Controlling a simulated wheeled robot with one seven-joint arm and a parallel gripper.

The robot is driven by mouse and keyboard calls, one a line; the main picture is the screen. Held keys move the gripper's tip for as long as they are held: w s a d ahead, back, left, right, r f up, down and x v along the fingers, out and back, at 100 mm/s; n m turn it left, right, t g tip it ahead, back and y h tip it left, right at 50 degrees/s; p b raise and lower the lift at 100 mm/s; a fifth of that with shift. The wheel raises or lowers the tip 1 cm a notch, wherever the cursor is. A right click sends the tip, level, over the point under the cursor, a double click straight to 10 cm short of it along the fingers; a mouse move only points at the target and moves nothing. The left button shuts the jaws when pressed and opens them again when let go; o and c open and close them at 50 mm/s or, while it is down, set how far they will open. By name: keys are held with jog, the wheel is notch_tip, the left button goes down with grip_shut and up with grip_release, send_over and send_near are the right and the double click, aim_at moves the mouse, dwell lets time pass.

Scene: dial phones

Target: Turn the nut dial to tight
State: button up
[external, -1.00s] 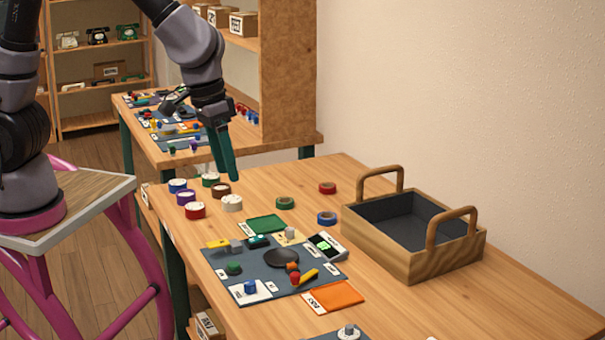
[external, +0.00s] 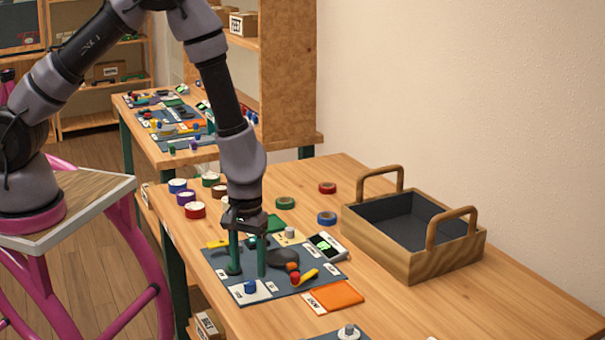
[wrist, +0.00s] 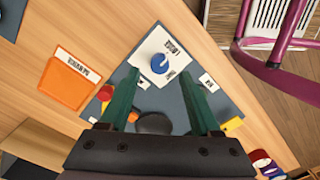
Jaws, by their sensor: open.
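No label that I can read says nut or tight, so I cannot tell which control is the nut dial. A blue knob (external: 250,287) stands on a white plate at the near left of the dark mat (external: 277,287). In the wrist view the blue knob (wrist: 159,64) appears between my fingertips. My gripper (external: 247,274) is open and empty, pointing down over the mat's left part. Its fingers hide the green knob seen there earlier. A grey nut-like piece (external: 348,331) on another mat is cut off at the bottom edge of the external view.
A black round part (external: 284,258), a red knob (external: 295,279) and a yellow lever (external: 308,276) share the mat. An orange tray (external: 336,294) lies at its near right. Several tape rolls (external: 195,210) and a wooden crate (external: 405,262) stand beyond.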

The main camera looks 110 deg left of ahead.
aim_at(250, 282)
jog(key=shift+f, duration=1.9)
grip_shut()
